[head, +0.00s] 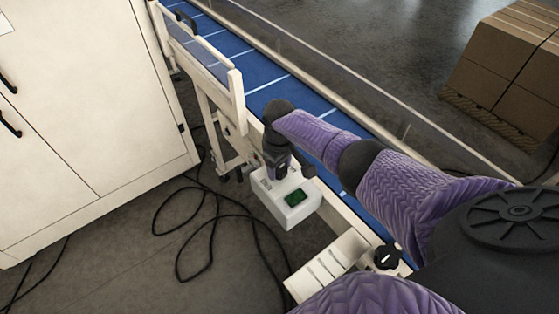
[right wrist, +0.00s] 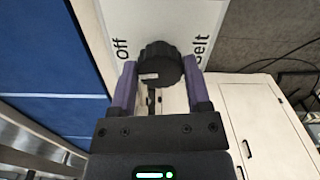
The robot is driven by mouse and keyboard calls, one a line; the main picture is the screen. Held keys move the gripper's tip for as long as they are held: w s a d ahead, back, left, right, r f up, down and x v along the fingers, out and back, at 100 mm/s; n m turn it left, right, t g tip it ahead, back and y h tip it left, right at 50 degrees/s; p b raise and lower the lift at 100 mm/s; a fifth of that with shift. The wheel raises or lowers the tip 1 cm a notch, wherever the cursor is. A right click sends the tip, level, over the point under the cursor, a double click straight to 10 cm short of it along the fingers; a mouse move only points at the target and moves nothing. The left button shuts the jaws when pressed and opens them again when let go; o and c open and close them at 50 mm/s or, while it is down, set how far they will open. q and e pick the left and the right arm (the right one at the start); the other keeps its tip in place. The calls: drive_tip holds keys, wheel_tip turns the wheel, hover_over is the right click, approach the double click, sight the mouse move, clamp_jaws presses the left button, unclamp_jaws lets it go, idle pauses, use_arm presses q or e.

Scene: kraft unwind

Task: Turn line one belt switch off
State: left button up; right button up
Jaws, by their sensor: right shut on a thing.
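The belt switch is a round black knob (right wrist: 160,66) on a pale panel (right wrist: 150,20) with the printed words "Off" and "Belt" in the right wrist view. A small light mark shows on the knob's near side; I cannot tell which setting it stands at. My right gripper (right wrist: 160,88) has its two purple fingers closed on either side of the knob. In the head view the right gripper (head: 281,172) reaches down onto a white control box (head: 292,206) with a green display, and hides the knob there. My left gripper is not in view.
A blue conveyor belt (head: 240,62) with white stripes runs behind the box. A cream cabinet (head: 85,110) stands at the left, with black cables (head: 215,225) on the floor. Another black knob (head: 388,256) is at the lower right. Cartons (head: 510,60) sit on a pallet beyond.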

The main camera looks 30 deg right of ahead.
sight(279, 169)
drive_tip(key=shift+m, duration=0.6)
drive_tip(key=shift+m+p, duration=0.35)
drive_tip(key=shift+m, duration=0.05)
drive_tip(key=shift+w, duration=0.1)
drive_tip(key=o, duration=1.3)
wheel_tip(279, 169, up, 10)
drive_tip(key=p, duration=0.3)
drive_tip(key=shift+f, duration=0.1)
